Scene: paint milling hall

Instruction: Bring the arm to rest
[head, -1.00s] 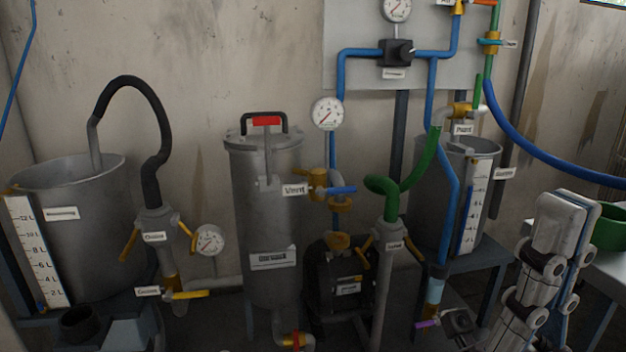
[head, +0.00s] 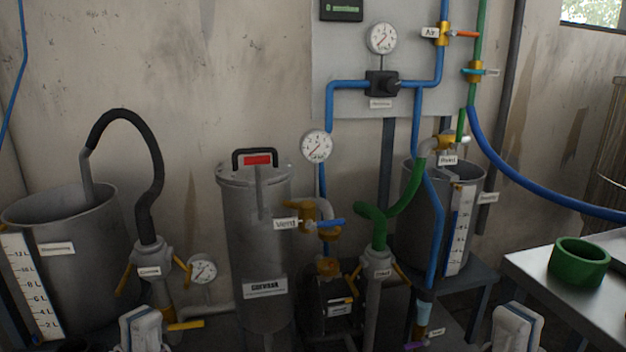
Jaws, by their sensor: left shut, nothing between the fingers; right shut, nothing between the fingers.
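My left gripper (head: 141,320) shows at the bottom edge, left of centre. It points upward, its fingers are together and it is empty. My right gripper (head: 515,318) shows at the bottom edge on the right, also upright, shut and empty. The picture edge cuts off both, so the arms behind them are hidden. The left gripper stands in front of the lower part of the valve stand with the black hose (head: 150,262). The right one stands in front of the area beside the metal table (head: 535,267). I cannot tell whether either touches anything.
A grey tank (head: 75,245) stands at left, a lidded steel vessel (head: 254,225) in the middle, and another tank (head: 418,225) at right. A green hose (head: 400,198) and blue pipes rise behind. A green ring-shaped container (head: 578,268) sits on the table.

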